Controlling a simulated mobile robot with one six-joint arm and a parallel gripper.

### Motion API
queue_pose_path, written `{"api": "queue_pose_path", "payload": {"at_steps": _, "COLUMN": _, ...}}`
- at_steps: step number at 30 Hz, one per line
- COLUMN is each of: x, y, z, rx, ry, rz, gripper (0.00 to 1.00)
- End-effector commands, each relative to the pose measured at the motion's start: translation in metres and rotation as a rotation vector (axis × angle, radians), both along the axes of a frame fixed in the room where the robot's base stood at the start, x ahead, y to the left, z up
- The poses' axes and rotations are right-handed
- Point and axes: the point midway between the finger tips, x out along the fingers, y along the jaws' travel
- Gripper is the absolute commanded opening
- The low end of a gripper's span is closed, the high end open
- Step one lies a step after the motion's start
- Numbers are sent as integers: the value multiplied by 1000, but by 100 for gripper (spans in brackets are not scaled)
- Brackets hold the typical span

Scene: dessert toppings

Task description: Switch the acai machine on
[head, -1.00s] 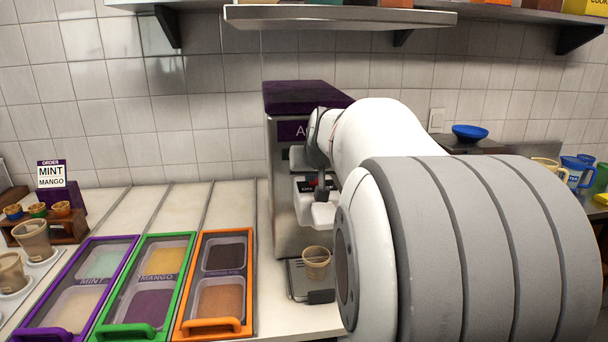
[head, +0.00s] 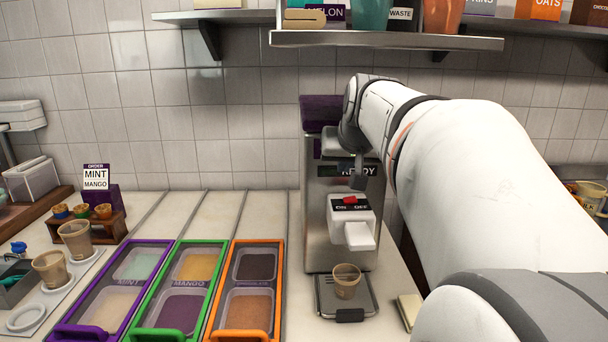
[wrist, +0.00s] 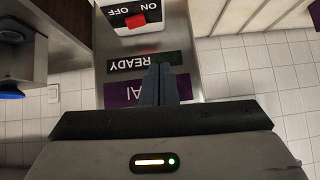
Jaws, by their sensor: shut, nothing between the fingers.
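The acai machine (head: 320,235) is a steel box with a purple top, standing upright on the counter. Its dark display (head: 360,170) reads READY, and shows upside down in the wrist view (wrist: 145,62). Below it, a white block carries a red switch (head: 350,199) by the words ON and OFF; it also shows in the wrist view (wrist: 136,22). I cannot tell surely which way the switch is set. My gripper (head: 357,182) is shut and empty, just above the switch in the head view. Its fingers (wrist: 158,80) overlap the display in the wrist view.
Topping bins with purple, green and orange frames (head: 238,335) lie to the left. A shelf (head: 400,41) hangs above. An order sign (head: 96,177) stands at the far left.

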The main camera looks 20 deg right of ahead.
Motion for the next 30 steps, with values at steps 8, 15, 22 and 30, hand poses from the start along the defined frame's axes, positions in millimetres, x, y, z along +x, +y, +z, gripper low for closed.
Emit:
{"api": "queue_pose_path", "payload": {"at_steps": 8, "x": -16, "y": 17, "z": 6, "rx": 5, "ry": 19, "rz": 17, "gripper": 0}}
{"api": "queue_pose_path", "payload": {"at_steps": 15, "x": -64, "y": 96, "z": -98, "rx": 52, "ry": 239, "rz": 162, "gripper": 0}}
{"api": "queue_pose_path", "payload": {"at_steps": 22, "x": -146, "y": 157, "z": -198, "rx": 58, "ry": 474, "rz": 309, "gripper": 0}}
{"api": "queue_pose_path", "payload": {"at_steps": 30, "x": -187, "y": 172, "z": -237, "rx": 49, "ry": 575, "rz": 362, "gripper": 0}}
